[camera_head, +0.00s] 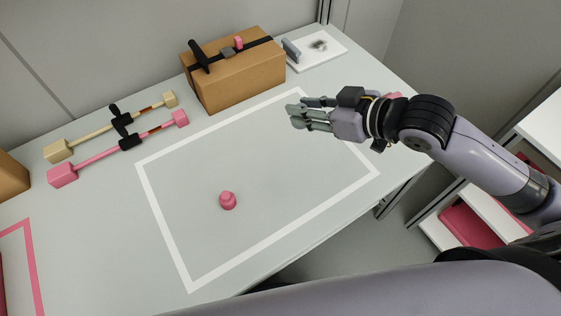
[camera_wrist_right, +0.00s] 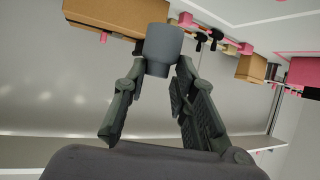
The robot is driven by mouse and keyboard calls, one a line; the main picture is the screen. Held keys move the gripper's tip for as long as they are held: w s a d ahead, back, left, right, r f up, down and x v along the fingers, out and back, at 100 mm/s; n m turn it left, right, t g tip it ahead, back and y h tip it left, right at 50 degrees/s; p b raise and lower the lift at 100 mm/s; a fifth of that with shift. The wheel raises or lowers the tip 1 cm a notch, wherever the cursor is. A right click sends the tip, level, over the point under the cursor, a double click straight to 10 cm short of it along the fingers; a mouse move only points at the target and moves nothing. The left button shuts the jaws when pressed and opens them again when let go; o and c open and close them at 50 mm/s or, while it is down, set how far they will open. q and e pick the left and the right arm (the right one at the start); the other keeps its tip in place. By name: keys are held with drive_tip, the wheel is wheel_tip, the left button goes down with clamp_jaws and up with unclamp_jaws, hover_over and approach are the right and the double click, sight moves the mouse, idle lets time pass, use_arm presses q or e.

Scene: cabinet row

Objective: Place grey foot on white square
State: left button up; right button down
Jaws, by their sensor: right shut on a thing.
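My right gripper (camera_head: 303,113) is above the right part of the table, over the upper right side of the white square (camera_head: 165,238). The white square is a white outline on the pale tabletop. In the right wrist view, a grey cylinder, the grey foot (camera_wrist_right: 164,45), sits between the two fingertips of my right gripper (camera_wrist_right: 160,75), which is shut on it. In the head view the foot is hard to separate from the grey fingers. A pink foot (camera_head: 228,201) stands inside the white square, apart from the gripper. My left gripper is not in view.
A brown box (camera_head: 240,78) with a black strap stands behind the square. Pink (camera_head: 120,150) and cream (camera_head: 110,128) bars with black clamps lie at left. A white plate (camera_head: 322,50) lies at the back right. The square is clear except for the pink foot.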

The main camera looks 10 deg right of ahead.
wheel_tip(320, 180, down, 13)
drive_tip(key=shift+f+b, duration=0.15)
drive_tip(key=shift+b, duration=0.5)
drive_tip(key=shift+f, duration=1.95)
drive_tip(key=shift+f, duration=0.15)
drive_tip(key=c, duration=1.3)
unclamp_jaws()
